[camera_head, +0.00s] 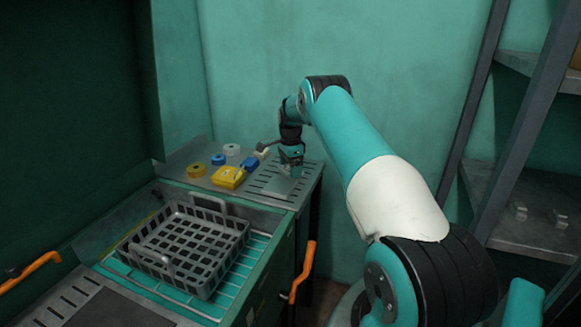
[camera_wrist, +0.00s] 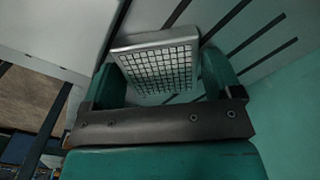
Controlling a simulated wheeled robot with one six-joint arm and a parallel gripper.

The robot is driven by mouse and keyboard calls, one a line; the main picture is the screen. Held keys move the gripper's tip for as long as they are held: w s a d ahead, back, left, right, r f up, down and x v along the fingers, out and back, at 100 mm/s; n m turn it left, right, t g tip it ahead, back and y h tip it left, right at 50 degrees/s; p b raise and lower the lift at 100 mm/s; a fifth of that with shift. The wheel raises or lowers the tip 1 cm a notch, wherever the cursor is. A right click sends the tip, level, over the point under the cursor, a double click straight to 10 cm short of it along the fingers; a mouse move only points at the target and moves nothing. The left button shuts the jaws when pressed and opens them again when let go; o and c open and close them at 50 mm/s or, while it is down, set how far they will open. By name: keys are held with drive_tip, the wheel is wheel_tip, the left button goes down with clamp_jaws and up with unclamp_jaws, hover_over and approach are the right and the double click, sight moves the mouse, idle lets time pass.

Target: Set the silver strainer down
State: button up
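The silver strainer (camera_wrist: 158,68) is a pale, square piece with a dark grid face. In the wrist view it sits between the two teal fingers of my gripper (camera_wrist: 165,80), which look shut on it. In the head view my gripper (camera_head: 291,160) points down over the slotted right end of the grey worktop (camera_head: 262,190). The strainer is small and mostly hidden there, so I cannot tell whether its underside touches the worktop.
Left of my gripper are a yellow box (camera_head: 228,177), a blue item (camera_head: 249,163) and several tape rolls. A grey basket (camera_head: 190,245) stands on a wire rack in front. A teal wall is behind; metal shelves (camera_head: 530,225) stand right.

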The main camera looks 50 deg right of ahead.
wheel_tip(320, 180, up, 12)
drive_tip(key=b, duration=0.2)
drive_tip(key=a+r+n, duration=0.4)
drive_tip(key=a+n, duration=0.1)
drive_tip(key=a, duration=0.5)
drive_tip(key=a+r+n, duration=0.4)
drive_tip(key=a, duration=0.5)
drive_tip(key=s+a+r+n+t+y, duration=0.1)
drive_tip(key=s+a+r+n, duration=0.1)
drive_tip(key=s+a+n, duration=0.35)
drive_tip(key=s+a+r+n, duration=0.1)
drive_tip(key=s+a+n, duration=0.15)
drive_tip(key=a, duration=0.65)
drive_tip(key=s+a+n+y, duration=0.1)
drive_tip(key=s+a+n, duration=0.3)
drive_tip(key=s, duration=0.5)
drive_tip(key=s+a+f+n+y, duration=0.1)
drive_tip(key=s+a+n, duration=0.3)
drive_tip(key=s, duration=0.5)
drive_tip(key=s+a+f+n+g+y, duration=0.1)
drive_tip(key=s+a+n, duration=0.3)
drive_tip(key=s+a, duration=0.3)
drive_tip(key=shift+s+n, duration=0.3)
drive_tip(key=shift+s, duration=0.85)
